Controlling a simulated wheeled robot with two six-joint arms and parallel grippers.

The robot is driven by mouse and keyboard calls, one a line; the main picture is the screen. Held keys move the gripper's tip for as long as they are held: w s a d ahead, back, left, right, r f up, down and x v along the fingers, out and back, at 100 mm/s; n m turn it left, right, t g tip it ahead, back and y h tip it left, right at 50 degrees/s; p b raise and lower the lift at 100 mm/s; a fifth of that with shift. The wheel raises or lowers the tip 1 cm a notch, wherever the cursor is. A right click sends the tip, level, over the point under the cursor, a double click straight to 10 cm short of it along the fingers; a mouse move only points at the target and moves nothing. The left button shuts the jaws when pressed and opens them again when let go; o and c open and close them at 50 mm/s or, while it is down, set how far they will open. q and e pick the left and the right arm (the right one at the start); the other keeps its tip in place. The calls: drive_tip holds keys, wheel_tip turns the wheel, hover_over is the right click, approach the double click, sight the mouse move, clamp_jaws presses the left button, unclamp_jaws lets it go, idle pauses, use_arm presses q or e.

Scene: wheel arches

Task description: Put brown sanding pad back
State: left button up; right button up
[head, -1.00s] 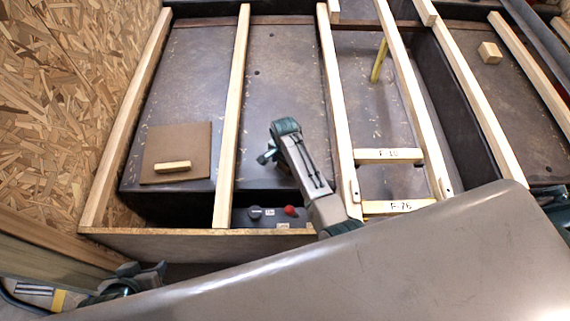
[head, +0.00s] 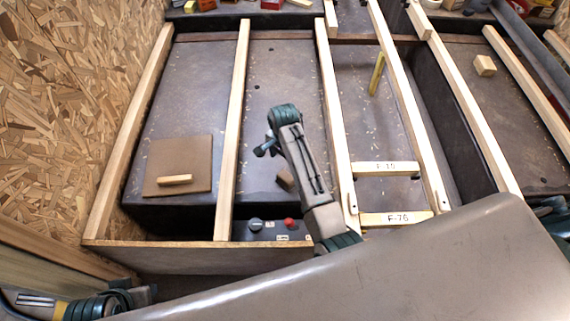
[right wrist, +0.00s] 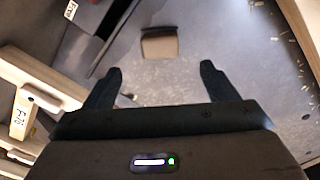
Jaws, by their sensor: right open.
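A small brown block, which looks like the brown sanding pad (head: 286,179), lies on the dark grey panel between two wooden slats. The right wrist view shows it as a tan-brown block (right wrist: 158,45) with a dark strip along one edge. My right gripper (head: 265,148) is above the panel, up and left of the pad in the head view. In the right wrist view its fingers (right wrist: 160,70) are spread and empty, with the pad beyond the tips and between their lines. Part of my left arm shows at the lower left; its jaws are not clear.
A square brown board (head: 196,160) with a wooden handle (head: 175,179) lies left of the slat. Labelled yellow crosspieces (head: 396,218) bridge the right slats. A control box (head: 268,230) with a red knob sits at the front. A wood block (head: 485,66) lies at right.

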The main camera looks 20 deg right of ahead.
drive_tip(key=s+d+n+t, duration=0.1)
drive_tip(key=s+d+n, duration=0.2)
drive_tip(key=s+d, duration=0.35)
drive_tip(key=s+d+n+t, duration=0.1)
drive_tip(key=s+d+n, duration=0.2)
drive_tip(key=s, duration=0.7)
drive_tip(key=s+d+r+n+t, duration=0.1)
drive_tip(key=s+r+n+t, duration=0.1)
drive_tip(key=s+r+n, duration=0.5)
drive_tip(key=s+r, duration=0.2)
drive_tip(key=s, duration=0.4)
drive_tip(key=shift+d+r+h, duration=0.15)
drive_tip(key=shift+r+h, duration=0.15)
drive_tip(key=shift+r, duration=0.05)
drive_tip(key=shift+s, duration=0.1)
